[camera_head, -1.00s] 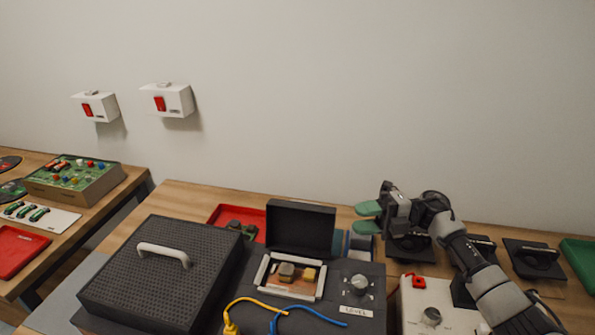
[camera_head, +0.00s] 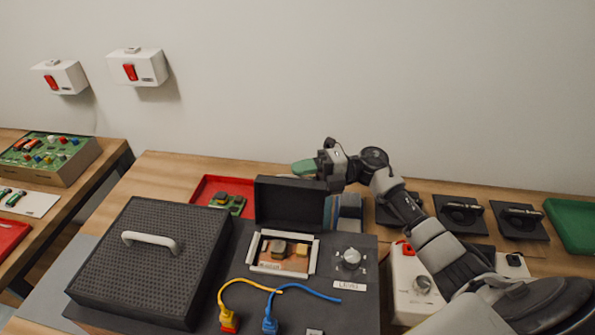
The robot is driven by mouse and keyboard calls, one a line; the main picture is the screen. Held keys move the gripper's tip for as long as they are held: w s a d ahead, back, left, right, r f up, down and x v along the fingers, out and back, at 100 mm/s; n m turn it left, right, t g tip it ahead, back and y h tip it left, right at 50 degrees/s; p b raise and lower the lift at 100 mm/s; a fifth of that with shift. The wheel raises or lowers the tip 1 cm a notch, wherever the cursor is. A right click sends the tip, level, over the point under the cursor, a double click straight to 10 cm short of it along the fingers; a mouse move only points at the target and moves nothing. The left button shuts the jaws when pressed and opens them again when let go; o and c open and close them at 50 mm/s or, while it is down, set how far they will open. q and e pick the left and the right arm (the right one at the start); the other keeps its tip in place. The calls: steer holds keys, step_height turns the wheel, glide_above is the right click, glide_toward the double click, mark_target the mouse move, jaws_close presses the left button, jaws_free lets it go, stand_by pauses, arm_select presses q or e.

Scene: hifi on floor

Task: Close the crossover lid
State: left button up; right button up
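The crossover lid (camera_head: 291,204) is a dark rectangular panel standing upright, open, at the back of the crossover box. The open box (camera_head: 283,252) below it has a white frame and shows an orange-brown board with a grey and a yellow part. My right gripper (camera_head: 304,168) has green fingertips and is just behind the lid's top right edge, pointing left. It looks empty; its fingers overlap in this view, so its opening is unclear. I cannot tell whether it touches the lid. My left gripper is not in view.
A large dark grille panel with a white handle (camera_head: 150,241) lies left of the box. A level knob (camera_head: 348,259) and yellow and blue cables (camera_head: 310,292) are near the front. A red tray (camera_head: 208,188) lies behind. Black stands (camera_head: 461,213) and a green tray (camera_head: 570,224) are at right.

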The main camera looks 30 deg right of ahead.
steer(key=shift+w+a, duration=0.1)
steer(key=shift+a, duration=0.35)
steer(key=shift+c, duration=0.2)
jaws_close()
